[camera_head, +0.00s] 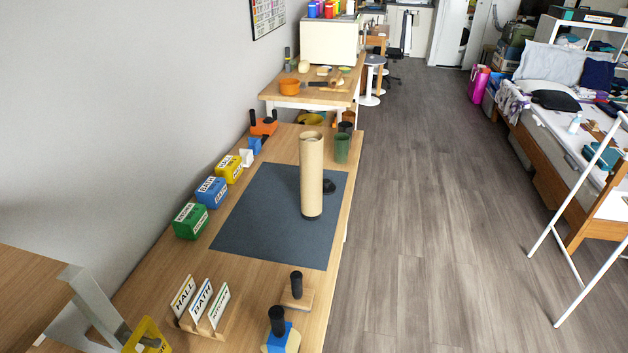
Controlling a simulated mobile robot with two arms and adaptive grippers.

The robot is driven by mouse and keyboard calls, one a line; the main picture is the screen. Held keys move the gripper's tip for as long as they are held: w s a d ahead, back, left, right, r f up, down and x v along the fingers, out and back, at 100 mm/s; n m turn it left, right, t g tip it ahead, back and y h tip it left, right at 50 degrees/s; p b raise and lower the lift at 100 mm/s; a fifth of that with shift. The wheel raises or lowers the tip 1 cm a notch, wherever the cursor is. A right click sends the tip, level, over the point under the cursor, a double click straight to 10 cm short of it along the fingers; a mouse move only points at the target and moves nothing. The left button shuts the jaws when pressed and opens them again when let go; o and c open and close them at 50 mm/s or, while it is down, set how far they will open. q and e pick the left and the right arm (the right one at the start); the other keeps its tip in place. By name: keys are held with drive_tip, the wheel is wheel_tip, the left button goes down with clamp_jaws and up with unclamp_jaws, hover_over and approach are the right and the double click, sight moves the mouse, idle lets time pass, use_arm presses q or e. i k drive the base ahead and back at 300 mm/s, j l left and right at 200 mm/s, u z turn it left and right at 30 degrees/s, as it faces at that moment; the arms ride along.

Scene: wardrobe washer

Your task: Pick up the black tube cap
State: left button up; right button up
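The black tube cap (329,186) is a small dark round piece. I cannot tell whether the cap touches the tube. Neither of my grippers shows in the head view.
Green (190,221), blue (211,192) and yellow (229,169) labelled boxes line the wall side. A dark green cup (342,148) stands behind the mat. A card rack (200,318) and black-handled stamps (296,290) stand in front.

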sight(328, 188)
drive_tip(key=i+l, duration=0.45)
drive_tip(key=l, duration=0.2)
drive_tip(key=i+l+z, duration=0.1)
drive_tip(key=i+l, duration=0.4)
drive_tip(key=l, duration=0.2)
